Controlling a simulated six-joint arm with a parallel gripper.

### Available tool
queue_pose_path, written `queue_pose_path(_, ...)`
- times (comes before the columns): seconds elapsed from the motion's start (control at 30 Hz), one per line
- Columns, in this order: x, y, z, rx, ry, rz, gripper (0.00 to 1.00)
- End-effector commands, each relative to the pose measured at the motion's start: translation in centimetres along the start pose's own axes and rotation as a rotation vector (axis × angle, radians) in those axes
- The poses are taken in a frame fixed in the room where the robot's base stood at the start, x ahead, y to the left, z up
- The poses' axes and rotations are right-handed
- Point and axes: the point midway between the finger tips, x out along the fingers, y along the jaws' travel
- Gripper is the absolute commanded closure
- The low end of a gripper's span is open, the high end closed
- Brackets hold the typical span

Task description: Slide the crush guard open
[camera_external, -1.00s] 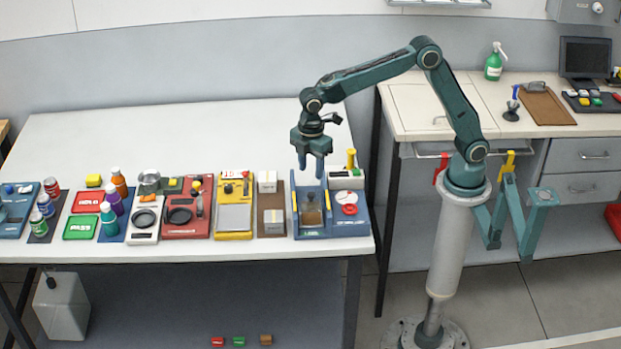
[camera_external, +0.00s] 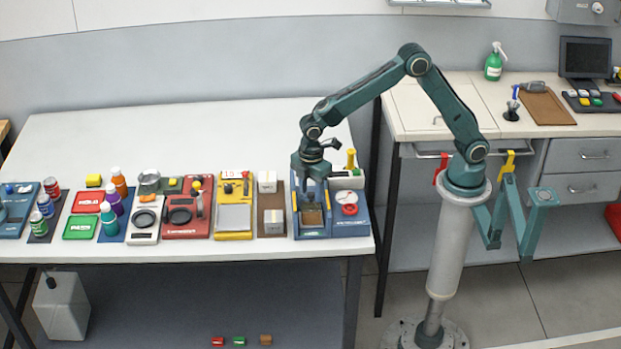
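The blue dock unit (camera_external: 312,233) stands at the right front of the white table, with a recessed bay that holds a brown block (camera_external: 313,217). I take the crush guard to be part of this unit, but I cannot make out its panel or how far it is open. My gripper (camera_external: 311,198) points down into the bay from above, its fingers low between the side walls. The fingers are small and partly merged with the unit, so their gap and any contact are unclear.
Right of the bay are a red round button (camera_external: 349,197) and a yellow-topped post (camera_external: 351,159). To the left stand a brown board with white boxes (camera_external: 273,222) and a yellow scale-like device (camera_external: 233,218). The back of the table (camera_external: 180,135) is clear.

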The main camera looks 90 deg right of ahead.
Motion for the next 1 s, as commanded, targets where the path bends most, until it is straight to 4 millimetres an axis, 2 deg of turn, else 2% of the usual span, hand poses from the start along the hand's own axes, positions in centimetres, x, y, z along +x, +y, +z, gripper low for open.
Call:
queue_pose_path(0.03,0.0,0.0,0.0,0.000,0.000,0.000,0.67)
queue_pose_path(0.2,0.0,0.0,0.0,0.000,0.000,0.000,1.00)
queue_pose_path(0.4,0.0,0.1,0.1,0.000,0.000,0.000,1.00)
queue_pose_path(0.53,0.0,0.8,0.8,0.003,0.000,0.000,1.00)
queue_pose_path(1.0,0.0,6.7,6.7,0.004,-0.001,0.001,1.00)
